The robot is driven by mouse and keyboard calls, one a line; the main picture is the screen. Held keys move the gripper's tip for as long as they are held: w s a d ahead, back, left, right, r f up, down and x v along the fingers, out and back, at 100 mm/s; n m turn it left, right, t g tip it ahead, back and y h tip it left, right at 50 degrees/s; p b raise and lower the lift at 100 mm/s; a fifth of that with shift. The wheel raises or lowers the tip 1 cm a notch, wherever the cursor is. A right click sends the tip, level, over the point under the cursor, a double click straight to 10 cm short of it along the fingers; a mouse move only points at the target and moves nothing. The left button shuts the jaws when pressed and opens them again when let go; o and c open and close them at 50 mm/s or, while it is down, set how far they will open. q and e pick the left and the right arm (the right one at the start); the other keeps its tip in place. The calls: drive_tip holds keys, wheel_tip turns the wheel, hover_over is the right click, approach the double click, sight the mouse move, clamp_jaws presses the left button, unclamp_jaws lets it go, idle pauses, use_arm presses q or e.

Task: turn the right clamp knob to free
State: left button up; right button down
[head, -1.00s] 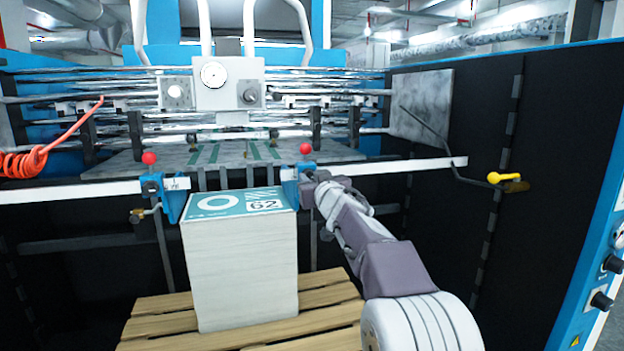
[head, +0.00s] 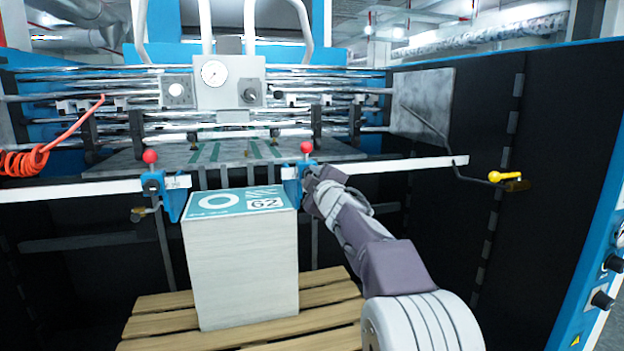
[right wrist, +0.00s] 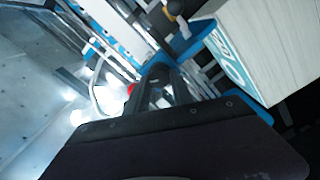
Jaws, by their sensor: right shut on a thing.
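The right clamp (head: 291,188) is a blue bracket with a red ball (head: 306,148) on top, fixed on the white rail beside the stack's back right corner. My right gripper (head: 309,188) is at its right side, shut on its knob, which the gripper hides. In the right wrist view the dark fingers (right wrist: 167,88) reach the blue clamp, with the red ball (right wrist: 131,89) just left of them. The left clamp (head: 173,196) looks alike, with a brass knob (head: 139,214) on its left. My left gripper is out of view.
A pale stack (head: 243,270) with a teal top sheet stands on a wooden pallet (head: 160,335) in front of the clamps. The white rail (head: 400,164) runs across. A yellow-handled crank (head: 504,177) is at the right, an orange coiled hose (head: 25,162) at the left.

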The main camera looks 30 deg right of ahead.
drive_tip(key=n, duration=0.5)
drive_tip(key=shift+f+n+b, duration=0.2)
drive_tip(key=shift+n+b, duration=0.1)
drive_tip(key=shift+n, duration=0.4)
drive_tip(key=c, duration=1.1)
unclamp_jaws()
drive_tip(key=v, duration=0.9)
drive_tip(key=shift+a, duration=0.1)
